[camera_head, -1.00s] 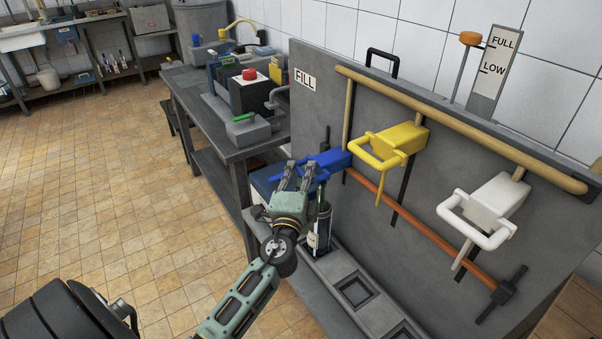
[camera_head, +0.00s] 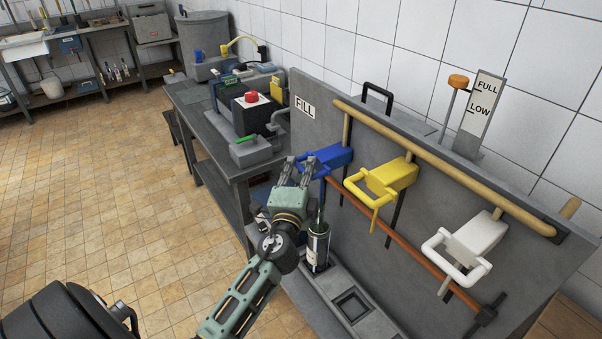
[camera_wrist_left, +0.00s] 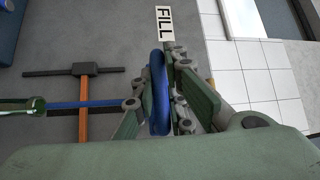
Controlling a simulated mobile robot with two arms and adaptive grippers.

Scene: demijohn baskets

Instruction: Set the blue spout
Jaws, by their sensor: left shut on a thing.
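The blue spout (camera_head: 334,157) is at the left end of the filling panel, left of the yellow spout. My left gripper (camera_head: 299,170) is shut on the blue spout's handle. In the left wrist view the blue handle (camera_wrist_left: 159,92) stands between the two fingers of my left gripper (camera_wrist_left: 160,105). A dark green bottle (camera_head: 317,244) with a white label stands upright on the tray below the blue spout. The bottle's neck also shows at the left of the wrist view (camera_wrist_left: 22,107). My right gripper is not in view.
The yellow spout (camera_head: 388,178) and white spout (camera_head: 470,243) hang along the grey panel (camera_head: 420,215) to the right. A red-orange bar (camera_head: 405,243) runs below them. The grey tray (camera_head: 352,304) has an empty square place. A bench (camera_head: 205,122) stands at the left; floor is clear.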

